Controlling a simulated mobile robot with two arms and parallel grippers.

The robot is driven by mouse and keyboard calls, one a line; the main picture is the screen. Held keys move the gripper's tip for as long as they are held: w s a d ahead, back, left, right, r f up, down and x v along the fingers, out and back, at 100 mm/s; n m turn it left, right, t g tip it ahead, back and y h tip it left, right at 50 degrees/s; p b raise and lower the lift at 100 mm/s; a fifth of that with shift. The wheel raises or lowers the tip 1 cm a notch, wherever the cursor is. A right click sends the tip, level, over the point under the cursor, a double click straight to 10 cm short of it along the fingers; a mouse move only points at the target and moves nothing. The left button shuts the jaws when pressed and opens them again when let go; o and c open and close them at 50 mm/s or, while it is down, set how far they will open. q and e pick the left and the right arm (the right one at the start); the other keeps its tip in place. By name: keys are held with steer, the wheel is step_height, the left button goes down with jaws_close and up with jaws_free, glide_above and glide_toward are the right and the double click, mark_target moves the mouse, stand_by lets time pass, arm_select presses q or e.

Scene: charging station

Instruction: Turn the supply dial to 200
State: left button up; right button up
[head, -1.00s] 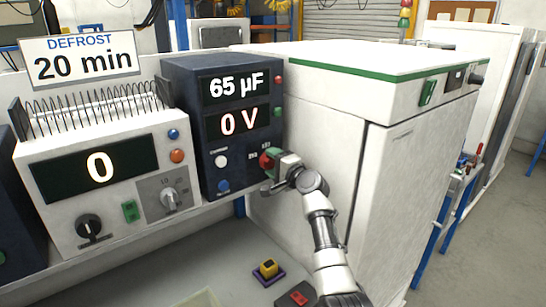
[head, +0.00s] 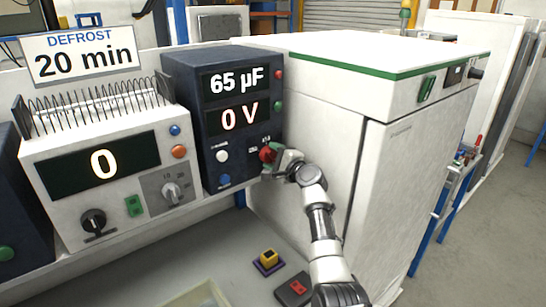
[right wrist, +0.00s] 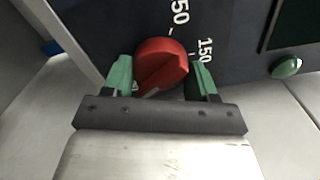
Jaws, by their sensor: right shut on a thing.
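The supply unit (head: 213,120) is a dark blue box with displays reading 65 µF and 0 V. Its red dial (head: 267,154) sits at the lower right of the front panel. My right gripper (head: 277,160) is shut on the dial. In the right wrist view, the dial (right wrist: 158,66) is between the green fingertips of my right gripper (right wrist: 161,78). Printed marks "150" and a partly cut-off "50" show beside the dial; where its pointer aims is hard to tell. My left gripper is not in view.
A white unit (head: 60,200) with a display reading 0 stands left, under a "DEFROST 20 min" sign (head: 80,54). A large white cabinet (head: 410,190) stands close on the right. A yellow button block (head: 268,260) and a dark red-marked box (head: 294,289) lie below.

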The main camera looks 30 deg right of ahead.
steer(key=shift+f, duration=0.1)
steer(key=o, duration=0.9)
steer(key=shift+o, duration=0.2)
steer(key=s+b, duration=0.2)
steer(key=s, duration=0.8)
steer(key=shift+s+d, duration=0.4)
steer(key=shift+d, duration=0.05)
